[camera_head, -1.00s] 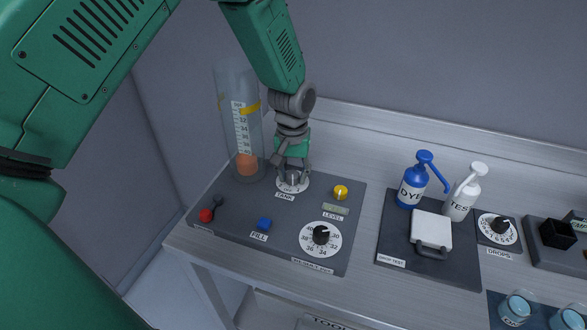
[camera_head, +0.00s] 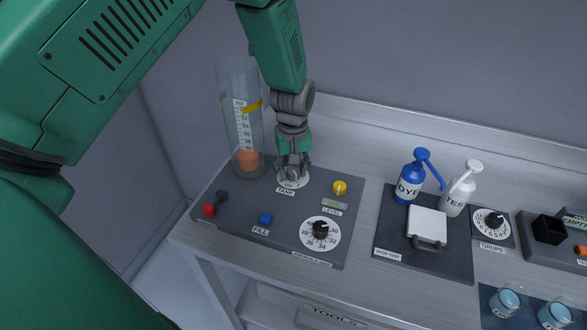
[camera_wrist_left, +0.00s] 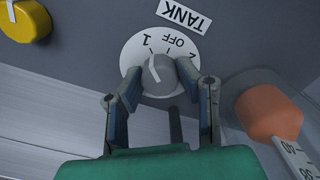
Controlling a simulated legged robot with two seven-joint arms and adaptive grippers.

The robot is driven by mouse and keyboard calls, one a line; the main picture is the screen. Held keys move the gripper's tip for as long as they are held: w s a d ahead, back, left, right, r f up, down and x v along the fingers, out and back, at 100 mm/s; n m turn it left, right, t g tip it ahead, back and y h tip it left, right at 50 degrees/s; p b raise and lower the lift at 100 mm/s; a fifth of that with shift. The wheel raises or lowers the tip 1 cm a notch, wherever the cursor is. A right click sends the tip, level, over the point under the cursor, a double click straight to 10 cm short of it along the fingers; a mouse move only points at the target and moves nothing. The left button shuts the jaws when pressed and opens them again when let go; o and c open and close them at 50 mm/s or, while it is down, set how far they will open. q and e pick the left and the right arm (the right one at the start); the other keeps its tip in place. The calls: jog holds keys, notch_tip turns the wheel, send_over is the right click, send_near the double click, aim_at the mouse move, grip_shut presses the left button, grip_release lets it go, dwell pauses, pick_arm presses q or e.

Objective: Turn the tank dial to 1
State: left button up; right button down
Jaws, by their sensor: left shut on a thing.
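The tank dial is a grey knob (camera_wrist_left: 159,74) with a white pointer line on a round white plate (camera_wrist_left: 131,57) marked 1, OFF and 2. In the left wrist view its pointer line points toward the 1. My left gripper (camera_wrist_left: 160,82) has its two fingers on either side of the knob and is shut on it. In the head view my left gripper (camera_head: 292,174) comes down from above onto the dial, just behind the TANK label (camera_head: 285,191), and hides most of the knob. My right gripper is not in view.
A clear tube (camera_head: 240,120) with an orange float stands close left of the gripper. A yellow knob (camera_head: 339,187), blue FILL button (camera_head: 265,218), red-ended lever (camera_head: 209,210) and larger dial (camera_head: 320,231) share the panel. Bottles (camera_head: 411,180) stand farther right.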

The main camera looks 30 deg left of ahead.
aim_at(294, 169)
pick_arm(q)
jog(key=o, duration=1.1)
notch_tip(294, 169, up, 12)
jog(key=shift+w+f, duration=0.1)
